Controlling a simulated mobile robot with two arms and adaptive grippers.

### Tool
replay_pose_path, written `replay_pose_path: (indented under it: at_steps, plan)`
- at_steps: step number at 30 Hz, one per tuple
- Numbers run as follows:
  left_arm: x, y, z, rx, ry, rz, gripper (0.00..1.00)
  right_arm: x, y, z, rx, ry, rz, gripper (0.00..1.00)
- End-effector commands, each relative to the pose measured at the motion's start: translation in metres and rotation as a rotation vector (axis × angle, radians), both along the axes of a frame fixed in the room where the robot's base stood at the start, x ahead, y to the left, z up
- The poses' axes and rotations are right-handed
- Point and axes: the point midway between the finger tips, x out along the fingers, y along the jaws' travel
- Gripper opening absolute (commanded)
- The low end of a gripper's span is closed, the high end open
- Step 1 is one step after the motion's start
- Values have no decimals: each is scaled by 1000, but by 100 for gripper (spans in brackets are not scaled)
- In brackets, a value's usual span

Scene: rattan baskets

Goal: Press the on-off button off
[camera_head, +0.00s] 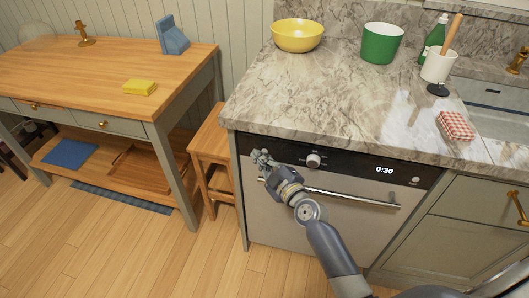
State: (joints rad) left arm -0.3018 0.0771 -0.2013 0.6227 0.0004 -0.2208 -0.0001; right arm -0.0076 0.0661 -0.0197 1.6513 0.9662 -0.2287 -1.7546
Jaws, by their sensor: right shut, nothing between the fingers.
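A dishwasher-like appliance (330,212) with a silver front and a black control panel (350,168) sits under the marble counter. The panel has a round silver knob (313,160), a lit display (384,170) reading 0:30, and a small round button (416,180) at the right end. I cannot read which control is the on-off button. My right gripper (261,158) is shut and empty at the left part of the panel and hides what lies behind it. I cannot tell whether it touches the panel. My left gripper is not in view.
A horizontal handle (352,197) runs across the appliance below the panel. A wooden stool (210,150) stands close to its left side, beside a wooden table (105,70). The counter above holds a yellow bowl (298,35) and a green pot (382,43).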

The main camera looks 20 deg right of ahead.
Motion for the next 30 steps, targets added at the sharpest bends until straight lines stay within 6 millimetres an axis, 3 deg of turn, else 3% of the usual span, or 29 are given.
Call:
replay_pose_path:
  at_steps: [21,30]
  plan:
    - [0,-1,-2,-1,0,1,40,3,-2,0,0,0,0,0]
    - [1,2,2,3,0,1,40,-6,4,0,-1,0,0,0]
